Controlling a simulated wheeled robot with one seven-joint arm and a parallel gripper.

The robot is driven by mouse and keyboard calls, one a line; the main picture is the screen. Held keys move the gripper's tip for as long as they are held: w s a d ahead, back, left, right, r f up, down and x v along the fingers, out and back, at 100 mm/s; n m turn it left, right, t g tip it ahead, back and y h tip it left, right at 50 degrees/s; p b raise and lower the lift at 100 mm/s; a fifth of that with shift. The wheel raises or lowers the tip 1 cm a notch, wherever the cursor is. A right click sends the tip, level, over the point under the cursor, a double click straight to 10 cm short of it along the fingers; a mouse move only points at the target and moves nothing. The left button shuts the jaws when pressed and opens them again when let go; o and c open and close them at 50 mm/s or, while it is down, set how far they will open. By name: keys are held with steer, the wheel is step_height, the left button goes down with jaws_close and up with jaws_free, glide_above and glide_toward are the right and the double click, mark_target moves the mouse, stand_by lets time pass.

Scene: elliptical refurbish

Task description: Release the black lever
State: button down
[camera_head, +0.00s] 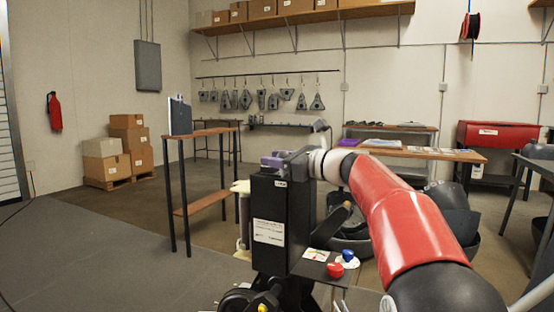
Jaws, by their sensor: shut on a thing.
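A black upright machine (270,225) with white labels stands just ahead of me. A black lever (330,225) with a pale tip angles up from its right side, above the small control panel. My red and black arm comes in from the lower right. It ends at a white wrist beside the machine's top. My gripper (280,161), grey with purple parts, is at the top of the machine, to the upper left of this lever and apart from it. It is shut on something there. The view is too small to tell what it holds.
A panel with a red knob (335,270) and a blue knob (348,255) juts out at the machine's right. A narrow wooden table (200,133) stands to the left, and a workbench (420,152) behind. Black bins (455,212) sit behind my arm. The left floor is clear.

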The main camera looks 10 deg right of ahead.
steer(key=shift+r+p, duration=1.6)
steer(key=shift+p, duration=0.1)
steer(key=c, duration=1.1)
jaws_free()
steer(key=shift+o, duration=0.3)
steer(key=shift+f, duration=0.1)
steer(key=shift+s+d, duration=0.1)
steer(key=shift+d, duration=0.05)
steer(key=b+v, duration=0.1)
steer(key=v, duration=0.6)
steer(key=shift+s, duration=0.25)
